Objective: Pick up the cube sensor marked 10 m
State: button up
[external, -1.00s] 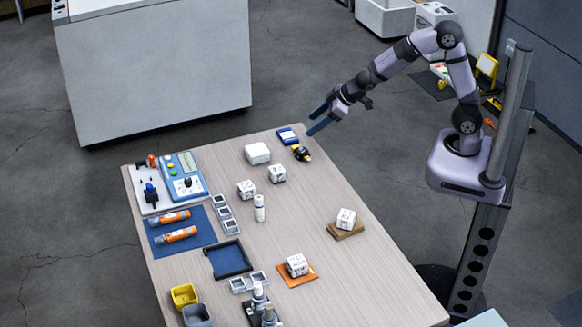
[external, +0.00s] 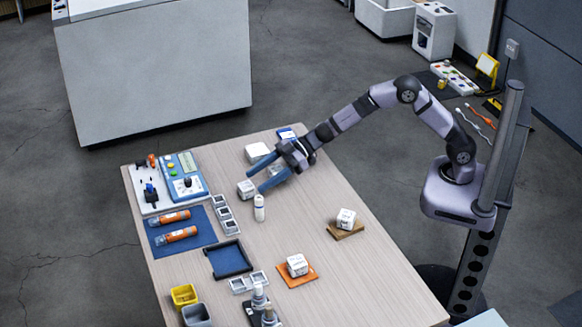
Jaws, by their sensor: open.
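Several white cube sensors with dark markings stand on the table; the markings are too small to read, so I cannot tell which is marked 10 m. One cube (external: 246,189) stands left of my gripper. Another cube (external: 275,168) is largely hidden behind the fingers. One cube (external: 346,218) sits on a brown wooden pad, and one cube (external: 297,265) sits on an orange pad.
A white block (external: 257,152) lies just behind the fingers. A small white bottle (external: 259,207) stands upright close in front. A blue tray (external: 229,259), grey slotted holders (external: 227,220) and orange cylinders (external: 175,234) are on the left. The table's right side is mostly clear.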

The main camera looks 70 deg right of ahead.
aim_at(246, 188)
jog(key=shift+x, duration=2.9)
jog(key=shift+c, duration=0.4)
jog(key=c, duration=1.1)
